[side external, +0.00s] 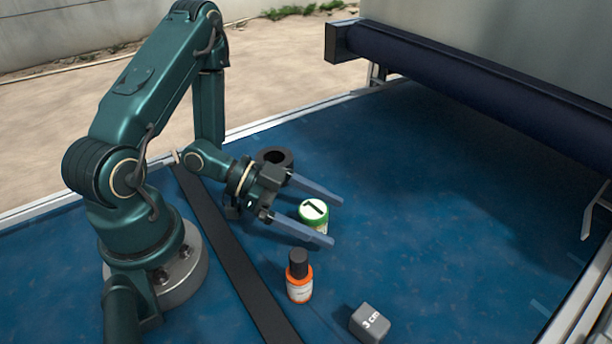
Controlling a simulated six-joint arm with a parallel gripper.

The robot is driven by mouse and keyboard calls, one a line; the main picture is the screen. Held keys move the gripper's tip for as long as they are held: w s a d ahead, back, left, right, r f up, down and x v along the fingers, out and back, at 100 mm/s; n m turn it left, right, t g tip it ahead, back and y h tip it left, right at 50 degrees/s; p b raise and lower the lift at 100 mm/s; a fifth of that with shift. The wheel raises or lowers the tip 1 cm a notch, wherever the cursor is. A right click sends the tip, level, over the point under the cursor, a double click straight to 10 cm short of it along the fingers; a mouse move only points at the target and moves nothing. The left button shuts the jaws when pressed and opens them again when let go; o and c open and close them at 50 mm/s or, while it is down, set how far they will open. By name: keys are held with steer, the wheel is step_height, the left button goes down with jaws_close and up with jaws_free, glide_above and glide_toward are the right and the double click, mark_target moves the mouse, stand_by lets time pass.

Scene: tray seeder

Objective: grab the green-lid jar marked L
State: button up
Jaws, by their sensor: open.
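The green-lid jar (314,216) stands upright on the blue surface. Its lid has a white disc with a dark mark that looks like a 1 or a turned L. My gripper (336,222) is open, with its two long grey fingers pointing to the right. In this view the jar shows between the fingers, and the nearer finger crosses in front of its lower part. I cannot tell whether the fingers are at the jar's height or above it, or whether either one touches it.
An orange bottle with a black cap (299,278) stands just in front of the gripper. A grey cube marked 3 cm (370,323) lies at the front. A black ring-shaped thing (274,156) is behind the gripper. The blue surface is clear to the right, below a dark roller (470,90).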

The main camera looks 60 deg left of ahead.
steer(key=shift+x, duration=0.9)
steer(key=c, duration=1.5)
steer(key=shift+r, duration=0.15)
